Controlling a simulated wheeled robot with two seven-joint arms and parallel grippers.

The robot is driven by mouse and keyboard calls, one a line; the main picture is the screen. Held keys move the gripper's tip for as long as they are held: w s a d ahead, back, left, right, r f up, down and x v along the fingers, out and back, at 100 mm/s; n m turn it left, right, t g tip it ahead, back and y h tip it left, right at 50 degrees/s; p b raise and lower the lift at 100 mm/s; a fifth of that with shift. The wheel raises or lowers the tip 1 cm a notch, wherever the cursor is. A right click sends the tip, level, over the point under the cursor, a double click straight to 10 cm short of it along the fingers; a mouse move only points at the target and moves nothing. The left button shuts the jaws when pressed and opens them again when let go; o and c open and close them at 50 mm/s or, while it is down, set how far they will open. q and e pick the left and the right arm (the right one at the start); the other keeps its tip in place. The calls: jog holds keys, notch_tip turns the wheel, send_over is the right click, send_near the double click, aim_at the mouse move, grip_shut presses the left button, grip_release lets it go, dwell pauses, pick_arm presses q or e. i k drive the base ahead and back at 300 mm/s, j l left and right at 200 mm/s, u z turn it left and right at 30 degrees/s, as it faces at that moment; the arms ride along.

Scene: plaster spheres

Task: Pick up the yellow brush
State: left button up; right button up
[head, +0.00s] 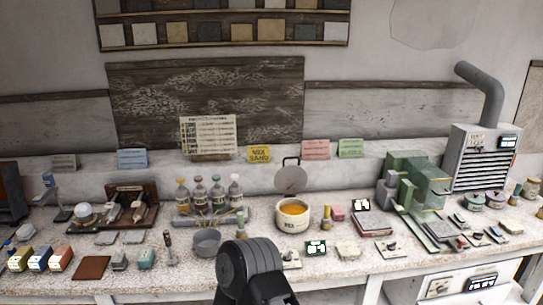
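A small upright yellow item (326,216) stands on the long speckled workbench (215,275), just right of a white pot (292,222) with orange contents. It may be the yellow brush, but it is too small to tell. Several thin sticks, perhaps brush handles, show above a grey bowl (207,243) left of the pot. A dark rounded part, which looks like one of my arm links, rises from the bottom edge in front of the bench. Neither of my grippers can be made out in the head view.
A row of bottles (209,194) stands behind the bowl. A round lid with a handle (291,178) is behind the pot. A green machine (420,186) and a grey vented unit (482,158) are at right. Small boxes (38,258) crowd the left front.

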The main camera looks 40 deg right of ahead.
aim_at(325, 225)
jog(key=z, duration=1.6)
